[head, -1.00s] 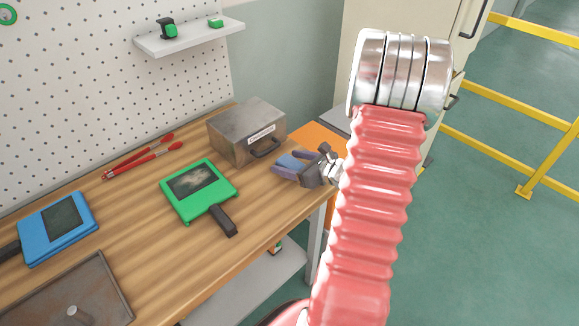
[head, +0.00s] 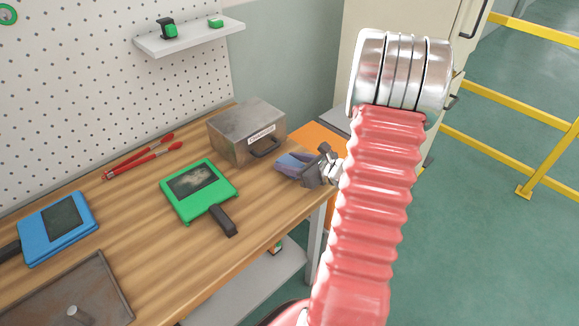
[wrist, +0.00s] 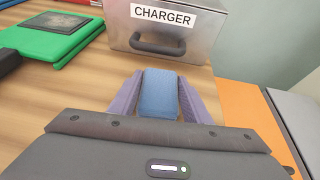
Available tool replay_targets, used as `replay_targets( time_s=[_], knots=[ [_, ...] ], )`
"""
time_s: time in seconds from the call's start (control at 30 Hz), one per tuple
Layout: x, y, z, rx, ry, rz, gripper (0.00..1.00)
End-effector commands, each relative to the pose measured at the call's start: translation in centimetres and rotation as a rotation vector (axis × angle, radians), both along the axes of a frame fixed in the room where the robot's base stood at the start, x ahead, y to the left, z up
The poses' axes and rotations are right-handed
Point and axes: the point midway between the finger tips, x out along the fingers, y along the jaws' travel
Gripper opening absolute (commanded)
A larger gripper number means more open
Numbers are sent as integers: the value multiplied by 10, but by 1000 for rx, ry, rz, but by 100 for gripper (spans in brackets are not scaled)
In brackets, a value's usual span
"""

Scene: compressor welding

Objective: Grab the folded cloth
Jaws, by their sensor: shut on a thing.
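The folded cloth is a small blue block-like bundle (wrist: 159,93) between the two purple fingers of my gripper (wrist: 160,98) in the wrist view. The fingers lie along both its sides and are shut on it. In the head view my gripper (head: 294,165) is at the right end of the wooden bench, just in front of the metal box. There the cloth is mostly hidden by the fingers. From these views I cannot tell whether the cloth touches the bench top.
The metal box labelled CHARGER (head: 247,132) stands right behind my gripper. A green device with a black handle (head: 199,190) lies to the left on the bench (head: 150,245). Red-handled pliers (head: 146,158) and a blue device (head: 57,228) lie further left. An orange surface (head: 318,137) is beyond the bench's right end.

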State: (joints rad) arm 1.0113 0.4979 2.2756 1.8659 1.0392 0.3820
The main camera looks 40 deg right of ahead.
Motion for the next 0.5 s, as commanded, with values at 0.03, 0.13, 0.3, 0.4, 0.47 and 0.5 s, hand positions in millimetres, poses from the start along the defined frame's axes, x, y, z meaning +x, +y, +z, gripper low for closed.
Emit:
replay_targets(
  time_s=[0.03,0.13,0.3,0.4,0.47,0.5],
  knots=[
    [0,0,0,0,0,0,29],
    [0,0,0,0,0,0,22],
    [0,0,0,0,0,0,21],
    [0,0,1,0,0,0,21],
    [0,0,3,-1,-1,-1,21],
    [0,0,4,-2,-1,0,21]
  ],
)
